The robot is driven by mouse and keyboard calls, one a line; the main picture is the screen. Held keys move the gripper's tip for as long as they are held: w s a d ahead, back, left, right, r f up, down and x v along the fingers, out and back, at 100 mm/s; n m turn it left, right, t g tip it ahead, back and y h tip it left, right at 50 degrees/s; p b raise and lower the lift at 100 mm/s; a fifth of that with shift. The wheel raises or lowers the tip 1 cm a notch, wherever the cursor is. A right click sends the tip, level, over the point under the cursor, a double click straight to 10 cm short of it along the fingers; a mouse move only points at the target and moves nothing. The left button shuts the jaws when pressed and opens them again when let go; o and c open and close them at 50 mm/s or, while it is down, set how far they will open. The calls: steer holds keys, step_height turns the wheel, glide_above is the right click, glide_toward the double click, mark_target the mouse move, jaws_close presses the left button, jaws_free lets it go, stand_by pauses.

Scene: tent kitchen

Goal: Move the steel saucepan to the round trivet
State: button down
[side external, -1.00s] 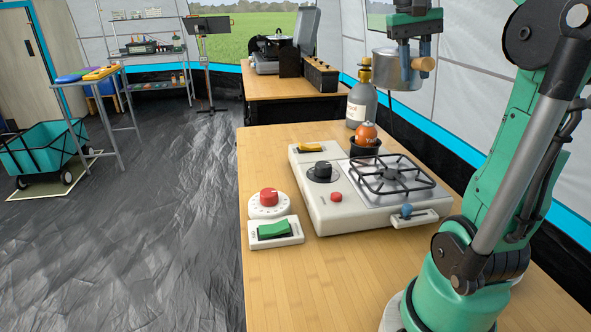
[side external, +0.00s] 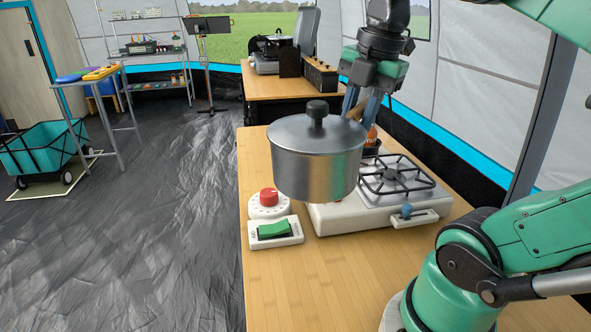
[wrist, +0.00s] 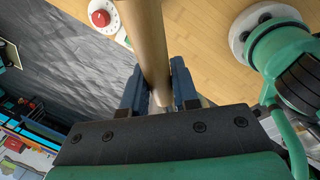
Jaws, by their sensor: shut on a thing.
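The steel saucepan (side external: 316,165), with a lid and black knob, hangs upright in the air in the side external view. It covers the left part of the camp stove from sight. My gripper (side external: 361,106) is at its right rear side, shut on the wooden handle. In the wrist view the blue fingers of my gripper (wrist: 160,92) sit on both sides of the handle (wrist: 150,40). The saucepan's body is out of the wrist view. I cannot make out a round trivet in either view.
The camp stove (side external: 418,184) stands on the wooden table with its burner grate bare. A white dial with a red knob (side external: 268,198) and a green switch (side external: 274,230) lie at the table's left edge. The table's front part (side external: 330,285) is clear.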

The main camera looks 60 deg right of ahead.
steer(key=shift+a+f+n, duration=0.15)
steer(key=shift+a+n, duration=0.05)
steer(key=shift+n, duration=0.2)
steer(key=shift+f, duration=0.35)
step_height(320, 180, down, 19)
steer(key=shift+f, duration=0.15)
steer(key=shift+f, duration=0.1)
steer(key=c, duration=0.7)
jaws_free()
steer(key=shift+o, duration=0.2)
